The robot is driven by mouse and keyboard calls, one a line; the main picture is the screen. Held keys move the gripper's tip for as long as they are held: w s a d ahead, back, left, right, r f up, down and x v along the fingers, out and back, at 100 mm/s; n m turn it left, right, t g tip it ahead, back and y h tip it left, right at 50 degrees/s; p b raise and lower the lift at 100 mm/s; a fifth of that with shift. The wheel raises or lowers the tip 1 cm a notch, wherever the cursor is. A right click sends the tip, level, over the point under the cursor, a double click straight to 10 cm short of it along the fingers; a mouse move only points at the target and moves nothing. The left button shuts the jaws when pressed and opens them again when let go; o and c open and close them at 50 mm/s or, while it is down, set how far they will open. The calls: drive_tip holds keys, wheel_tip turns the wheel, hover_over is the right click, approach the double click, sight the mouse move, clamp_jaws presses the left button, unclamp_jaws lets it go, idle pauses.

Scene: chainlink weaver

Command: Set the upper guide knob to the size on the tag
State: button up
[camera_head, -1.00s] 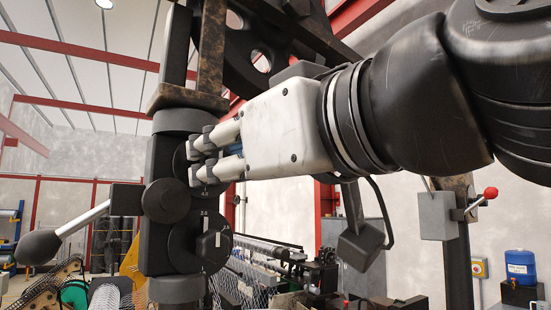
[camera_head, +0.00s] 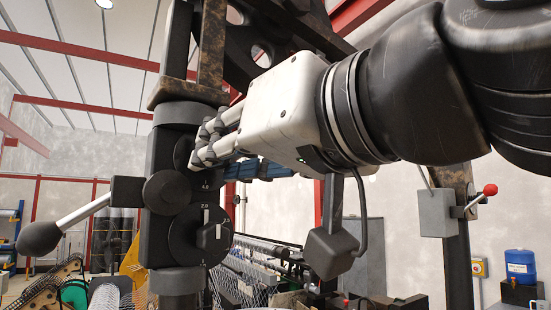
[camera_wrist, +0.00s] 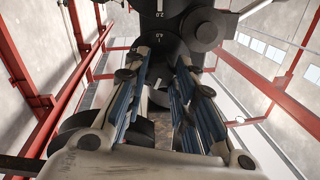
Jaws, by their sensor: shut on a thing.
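My gripper (camera_head: 203,148) is shut on the upper guide knob at the black column. The dark dial of the upper guide knob (camera_head: 182,153) shows behind the fingers, with a 4.0 mark below it; the grip itself is mostly hidden. In the wrist view my fingers (camera_wrist: 166,58) stand on both sides of the dark upper knob. The lower guide knob (camera_head: 212,238) is a black dial with a white line and marks such as 2.0 and 2.5; it also shows in the wrist view (camera_wrist: 205,31). I cannot make out a size tag.
A lever with a black ball (camera_head: 40,238) sticks out left of the column (camera_head: 160,155). A grey box with a red-knobbed handle (camera_head: 437,214) stands at the right. Wire mesh and machine parts lie below. A blue container (camera_head: 520,265) is at the far right.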

drive_tip(key=o, duration=1.1)
drive_tip(key=shift+d, duration=0.1)
drive_tip(key=shift+v, duration=3.65)
drive_tip(key=shift+s, duration=0.1)
